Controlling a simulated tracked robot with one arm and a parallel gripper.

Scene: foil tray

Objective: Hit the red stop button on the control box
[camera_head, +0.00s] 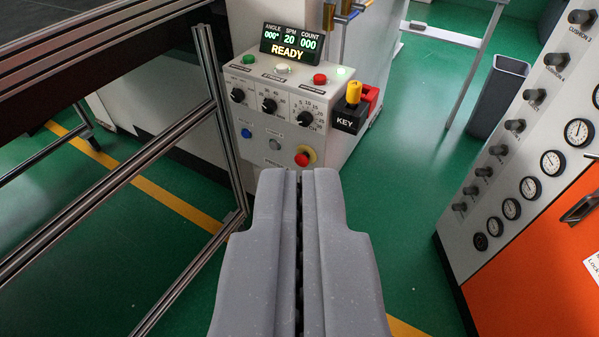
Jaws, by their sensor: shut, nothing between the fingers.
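The control box (262,117) is white and stands at the upper middle of the view, with a lit display (290,42) on top reading READY. A red button on a yellow ring (303,158) sits low on its front face. A smaller red button (320,79) is on the sloped top. My gripper (300,172) is shut and empty, pointing at the box from below. Its tips show just under the yellow-ringed button. I cannot tell how large the gap is in depth.
The box also has black dials (269,105), a blue button (246,133) and a key switch block (350,117) at its right. A metal frame (215,85) stands close on the left. A gauge panel (520,170) with an orange door is at right. Green floor (410,190) lies clear between.

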